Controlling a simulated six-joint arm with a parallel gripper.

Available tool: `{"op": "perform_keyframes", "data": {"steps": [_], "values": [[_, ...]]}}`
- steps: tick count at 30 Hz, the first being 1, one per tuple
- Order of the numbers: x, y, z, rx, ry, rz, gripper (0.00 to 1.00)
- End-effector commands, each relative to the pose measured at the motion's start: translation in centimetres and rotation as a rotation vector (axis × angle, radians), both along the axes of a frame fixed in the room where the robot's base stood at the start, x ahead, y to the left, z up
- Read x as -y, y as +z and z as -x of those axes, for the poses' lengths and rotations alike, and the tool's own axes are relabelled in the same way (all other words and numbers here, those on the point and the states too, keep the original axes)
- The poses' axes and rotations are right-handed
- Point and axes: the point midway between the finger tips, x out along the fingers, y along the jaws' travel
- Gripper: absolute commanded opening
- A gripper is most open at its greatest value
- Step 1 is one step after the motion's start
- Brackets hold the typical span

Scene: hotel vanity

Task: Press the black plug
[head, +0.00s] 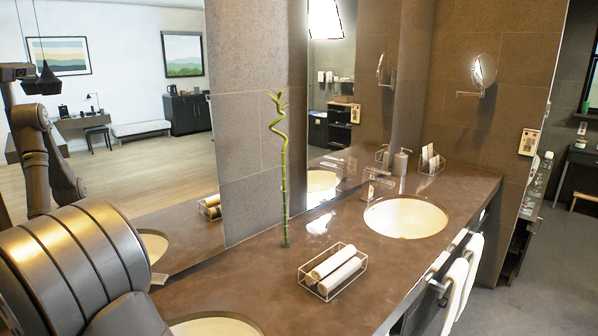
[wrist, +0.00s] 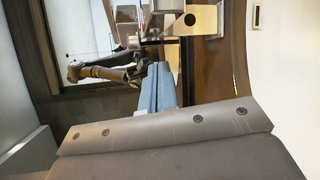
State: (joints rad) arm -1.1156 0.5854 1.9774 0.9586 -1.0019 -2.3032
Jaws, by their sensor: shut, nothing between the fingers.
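My gripper (wrist: 161,72) shows in the wrist view as two blue-grey fingers side by side, shut and empty. It is outside the head view, where only my arm shows at the lower left. I cannot clearly pick out the black plug in either view. A pale wall panel (head: 528,142) with small dark marks is on the right wall in the head view, too small to tell whether a plug is in it.
The brown counter (head: 240,275) holds a clear tray (head: 303,278) of rolled towels, a tall green bamboo stalk (head: 284,180), and a round basin (head: 405,218) with a tap (head: 375,183). White towels (head: 455,290) hang at the front. A large mirror (head: 150,150) stands behind.

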Motion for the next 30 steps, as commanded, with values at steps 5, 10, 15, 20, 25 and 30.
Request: {"op": "perform_keyframes", "data": {"steps": [5,10,15,20,25,30], "values": [[0.0,0.0,0.0,0.0,0.0,0.0,0.0],[0.0,0.0,0.0,0.0,0.0,0.0,0.0],[0.2,-0.2,0.0,-0.004,0.002,0.008,0.0],[2.3,-2.4,0.0,-0.055,0.03,0.117,0.0],[7.1,-7.1,1.1,-0.174,0.108,0.34,0.0],[11.6,-10.9,3.2,-0.289,0.196,0.524,0.0]]}}
